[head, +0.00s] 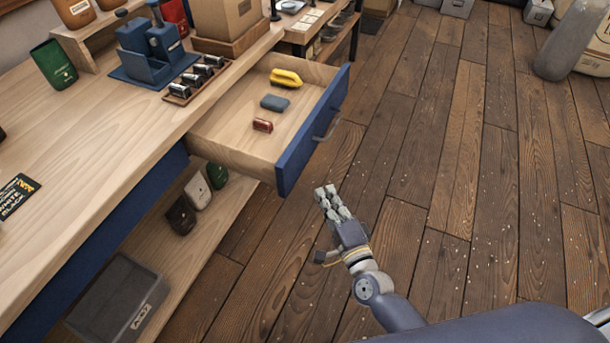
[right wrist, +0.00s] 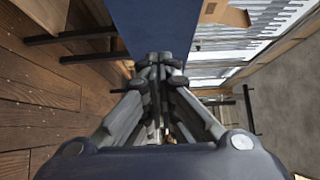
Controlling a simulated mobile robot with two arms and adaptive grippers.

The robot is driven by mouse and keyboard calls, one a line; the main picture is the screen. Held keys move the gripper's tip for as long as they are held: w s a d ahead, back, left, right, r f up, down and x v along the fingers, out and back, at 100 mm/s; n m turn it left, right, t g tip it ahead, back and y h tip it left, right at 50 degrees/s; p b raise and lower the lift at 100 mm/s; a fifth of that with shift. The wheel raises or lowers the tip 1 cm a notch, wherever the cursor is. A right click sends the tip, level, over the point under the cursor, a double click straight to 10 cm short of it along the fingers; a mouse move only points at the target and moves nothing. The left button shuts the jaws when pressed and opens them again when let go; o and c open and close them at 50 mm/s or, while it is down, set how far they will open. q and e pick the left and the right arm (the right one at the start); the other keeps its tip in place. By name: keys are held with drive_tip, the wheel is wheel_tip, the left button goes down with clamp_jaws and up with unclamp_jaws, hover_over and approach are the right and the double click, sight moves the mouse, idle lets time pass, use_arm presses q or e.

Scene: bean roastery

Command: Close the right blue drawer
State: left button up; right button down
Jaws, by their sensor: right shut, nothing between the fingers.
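The right blue drawer (head: 314,132) is pulled out from the wooden workbench, with its blue front facing the floor area and a dark bar handle (head: 327,128) on it. Inside lie a yellow item (head: 286,78), a grey-blue block (head: 274,103) and a small red item (head: 262,125). My right gripper (head: 327,192) is shut and empty, just in front of the near end of the drawer front; I cannot tell whether it touches. In the right wrist view its fingers (right wrist: 160,62) are together before the blue front (right wrist: 155,25). My left gripper is not in view.
The workbench top (head: 110,110) holds a blue press (head: 150,55), a rack of small dark cylinders (head: 197,80) and a green pouch (head: 54,65). A lower shelf (head: 215,215) holds pouches and a grey bin (head: 118,300).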

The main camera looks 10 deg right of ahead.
sight(298, 162)
drive_tip(key=w+a, duration=0.1)
drive_tip(key=w, duration=0.1)
drive_tip(key=w+a, duration=0.1)
drive_tip(key=w, duration=0.1)
drive_tip(key=w+a, duration=0.2)
drive_tip(key=w, duration=0.1)
drive_tip(key=shift+p, duration=0.35)
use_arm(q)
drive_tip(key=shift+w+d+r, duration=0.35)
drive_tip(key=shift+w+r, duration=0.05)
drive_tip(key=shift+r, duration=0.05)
use_arm(e)
drive_tip(key=shift+a, duration=0.15)
